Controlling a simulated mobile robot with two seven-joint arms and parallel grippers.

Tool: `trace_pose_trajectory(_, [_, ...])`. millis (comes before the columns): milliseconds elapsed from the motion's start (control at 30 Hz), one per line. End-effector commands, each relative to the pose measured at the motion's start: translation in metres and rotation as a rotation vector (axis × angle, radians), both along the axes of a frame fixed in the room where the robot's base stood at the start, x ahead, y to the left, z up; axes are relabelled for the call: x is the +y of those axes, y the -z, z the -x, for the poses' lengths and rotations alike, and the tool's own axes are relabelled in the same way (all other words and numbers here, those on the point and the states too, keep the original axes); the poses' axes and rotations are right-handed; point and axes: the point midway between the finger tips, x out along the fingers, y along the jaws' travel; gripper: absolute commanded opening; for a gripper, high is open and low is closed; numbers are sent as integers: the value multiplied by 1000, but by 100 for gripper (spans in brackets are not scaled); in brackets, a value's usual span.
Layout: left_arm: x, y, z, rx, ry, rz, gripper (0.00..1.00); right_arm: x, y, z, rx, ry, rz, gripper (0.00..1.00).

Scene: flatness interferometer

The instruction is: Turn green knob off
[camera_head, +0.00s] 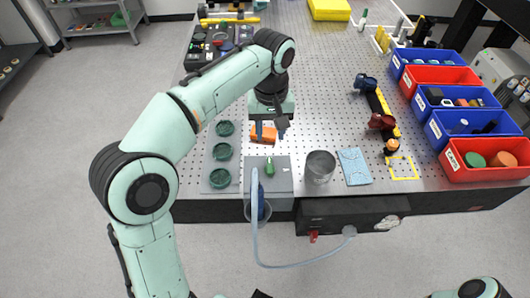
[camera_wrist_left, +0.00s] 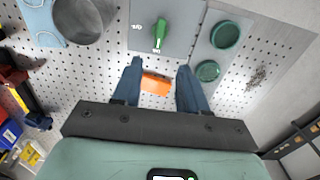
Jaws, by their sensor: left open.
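The green knob (camera_head: 269,168) sits on a grey panel (camera_head: 283,181) near the front edge of the perforated table. It also shows at the top of the left wrist view (camera_wrist_left: 160,36), with its handle pointing along the panel and small markings beside it. My left gripper (camera_head: 270,132) is open, above the table and farther back than the knob. In the left wrist view its two blue fingers (camera_wrist_left: 158,82) are apart, with an orange object (camera_wrist_left: 156,84) visible between them, apparently on the table below. The fingers are clear of the knob. My right gripper does not clearly show.
Green round dishes (camera_head: 222,152) stand in a row left of the knob. A metal cup (camera_head: 320,166) and a light blue cloth (camera_head: 354,167) lie to its right. A clear hose (camera_head: 256,225) hangs at the front edge. Red and blue bins (camera_head: 485,158) line the right side.

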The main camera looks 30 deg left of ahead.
Motion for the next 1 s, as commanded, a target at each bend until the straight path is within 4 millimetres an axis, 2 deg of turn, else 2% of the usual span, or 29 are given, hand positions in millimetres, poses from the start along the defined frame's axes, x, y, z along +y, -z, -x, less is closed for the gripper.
trace_pose_trajectory(167, [0,22,1,5,0,0,43,0,8,5,6,1,0,85])
trace_pose_trajectory(600, [0,110,1,5,-1,0,43,0,29,14,17,1,0,85])
trace_pose_trajectory(800, [0,129,1,2,0,0,43,0,32,16,18,0,0,85])
trace_pose_trajectory(1000, [0,133,0,0,-1,0,43,0,32,16,18,0,0,85])
